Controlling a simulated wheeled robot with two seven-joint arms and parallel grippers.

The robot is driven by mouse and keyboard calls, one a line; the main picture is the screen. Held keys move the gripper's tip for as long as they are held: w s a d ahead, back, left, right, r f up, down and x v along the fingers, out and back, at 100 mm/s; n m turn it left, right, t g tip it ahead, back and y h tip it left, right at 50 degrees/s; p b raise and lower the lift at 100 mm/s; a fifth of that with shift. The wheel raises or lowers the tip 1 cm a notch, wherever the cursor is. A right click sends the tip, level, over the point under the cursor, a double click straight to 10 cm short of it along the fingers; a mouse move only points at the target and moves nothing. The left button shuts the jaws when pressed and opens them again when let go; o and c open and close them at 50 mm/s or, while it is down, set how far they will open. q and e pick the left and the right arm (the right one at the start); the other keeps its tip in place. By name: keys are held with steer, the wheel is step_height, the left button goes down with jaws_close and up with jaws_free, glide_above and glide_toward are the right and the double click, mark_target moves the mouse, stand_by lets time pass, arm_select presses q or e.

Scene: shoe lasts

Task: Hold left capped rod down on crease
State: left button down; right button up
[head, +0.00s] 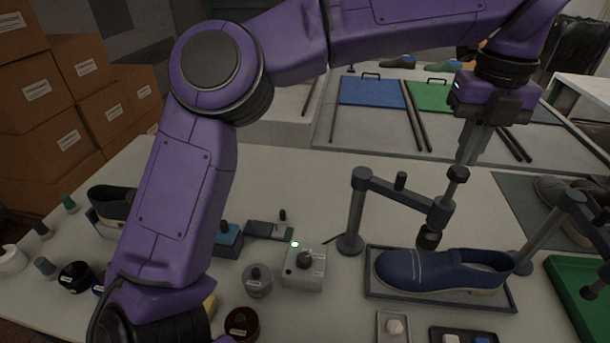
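A blue shoe (425,272) with pale lines across its forefoot lies on a dark tray (385,296). The left capped rod (458,174) passes through the end of a grey stand arm (405,190). Its dark lower pad (428,240) is at the shoe's upper edge in the head view; I cannot tell whether it touches. My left gripper (465,158) points down from above, its fingers close together and their tips at the rod's cap. The fingers look shut, with nothing clearly between them. My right gripper is not in view.
A second grey stand (565,215) with a rod is at the right, beside a green tray (575,295). A white box with a lever (303,268) and several small jars are left of the shoe. Small trays (393,327) lie in front. Cardboard boxes (85,68) are stacked at the left.

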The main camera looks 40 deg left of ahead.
mark_target(460, 170)
arm_select(q)
steer(key=shift+f+b, duration=1.95)
steer(key=shift+f, duration=0.4)
steer(key=shift+r, duration=0.15)
steer(key=shift+s+f, duration=0.1)
steer(key=shift+f, duration=0.1)
steer(key=shift+r+p, duration=0.25)
steer(key=shift+p, duration=0.05)
stand_by(1.3)
step_height(460, 170, up, 5)
steer(key=p, duration=0.5)
steer(key=shift+r, duration=0.2)
steer(key=shift+f, duration=0.1)
